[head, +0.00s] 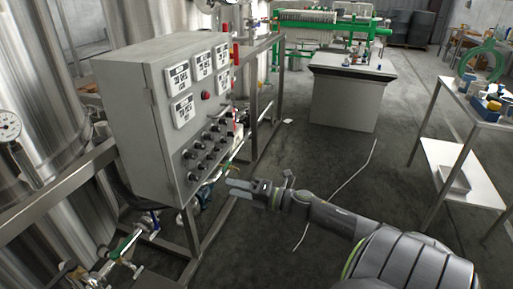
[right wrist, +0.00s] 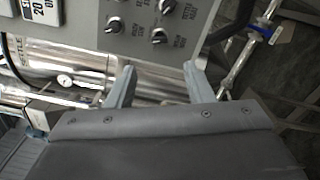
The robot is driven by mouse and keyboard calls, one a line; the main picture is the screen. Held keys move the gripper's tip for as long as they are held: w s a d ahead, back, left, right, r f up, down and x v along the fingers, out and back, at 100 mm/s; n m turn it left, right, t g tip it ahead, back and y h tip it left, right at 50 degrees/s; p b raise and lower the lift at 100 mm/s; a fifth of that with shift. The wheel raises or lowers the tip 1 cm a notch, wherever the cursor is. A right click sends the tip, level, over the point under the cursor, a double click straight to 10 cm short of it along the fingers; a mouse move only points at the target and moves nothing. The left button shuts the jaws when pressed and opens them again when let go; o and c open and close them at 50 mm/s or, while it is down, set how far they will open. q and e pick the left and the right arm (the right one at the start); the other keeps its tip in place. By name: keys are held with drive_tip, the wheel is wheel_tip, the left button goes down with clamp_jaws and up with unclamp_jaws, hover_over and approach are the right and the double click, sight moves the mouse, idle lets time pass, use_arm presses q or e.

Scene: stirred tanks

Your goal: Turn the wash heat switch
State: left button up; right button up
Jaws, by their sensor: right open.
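The grey control box (head: 150,95) stands at left centre, with rows of black rotary switches (head: 205,148) on the lower part of its front. In the right wrist view several switches (right wrist: 159,36) with white pointers show on the panel's lower part, at the top of the picture. Their labels are too small to read surely, so I cannot tell which is the wash heat switch. My right gripper (head: 236,188) is open and empty, just off the panel's lower right corner. In the right wrist view its fingers (right wrist: 159,78) are spread below the switches, touching none. My left gripper is not in view.
Digital displays (head: 180,77) and a red button (head: 206,95) sit above the switches. The box stands on a metal frame (head: 190,232) beside steel tanks (head: 75,110). Pipes with valves (head: 125,245) run below. A side table (head: 470,110) stands at right; the floor between is open.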

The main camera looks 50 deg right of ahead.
drive_tip(key=shift+p+v, duration=0.45)
drive_tip(key=shift+v, duration=2.55)
drive_tip(key=shift+w, duration=0.1)
drive_tip(key=s+d+f+m+g+h, duration=0.1)
drive_tip(key=s+d+f+m+h, duration=0.2)
drive_tip(key=f, duration=0.5)
drive_tip(key=s+d+f+m+g+h, duration=0.1)
drive_tip(key=d+f+m+h, duration=0.2)
drive_tip(key=f+m, duration=0.35)
drive_tip(key=s+d+f+m+g+h, duration=0.1)
drive_tip(key=s+d+f+m+h, duration=0.2)
drive_tip(key=f, duration=0.5)
drive_tip(key=s+a+f+m+g+p, duration=0.1)
drive_tip(key=s+f+m+g, duration=0.15)
drive_tip(key=f, duration=0.25)
drive_tip(key=s+a+f+m+g, duration=0.1)
drive_tip(key=s+f+m, duration=0.25)
drive_tip(key=f, duration=0.25)
drive_tip(key=s+a+f+m+g, duration=0.4)
drive_tip(key=s+a+f, duration=0.5)
drive_tip(key=s, duration=0.3)
drive_tip(key=s+a+f+m+g+y, duration=0.1)
drive_tip(key=s+a+f+m+g, duration=0.3)
drive_tip(key=s+a+f, duration=0.4)
drive_tip(key=s+a+g, duration=0.1)
drive_tip(key=s+a, duration=0.3)
drive_tip(key=shift+a+f+p, duration=0.3)
drive_tip(key=shift+f, duration=0.1)
drive_tip(key=shift+m, duration=0.25)
